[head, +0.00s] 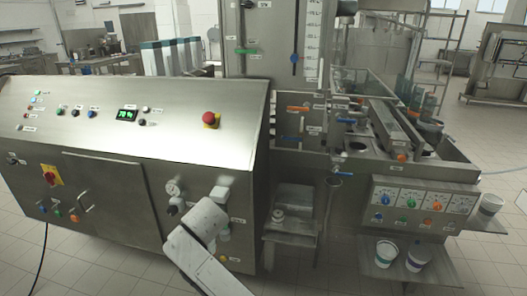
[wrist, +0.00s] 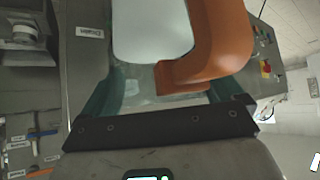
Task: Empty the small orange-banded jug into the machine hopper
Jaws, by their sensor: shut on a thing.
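In the wrist view my gripper (wrist: 166,88) shows with its dark bar and two teal fingers spread around a large thing close to the camera. That thing is a jug (wrist: 150,30) with a smooth white body and a thick orange handle (wrist: 235,40). My gripper is shut on it. Its rim, its contents and any orange band are out of sight. In the head view my white arm reaches down in front of the steel cabinet; gripper and jug are not visible there. I cannot tell for sure which opening is the hopper.
A steel control cabinet (head: 100,130) fills the left of the head view. The filler machine (head: 400,170) stands right, with tubs and valves. Tiled floor is clear at front right.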

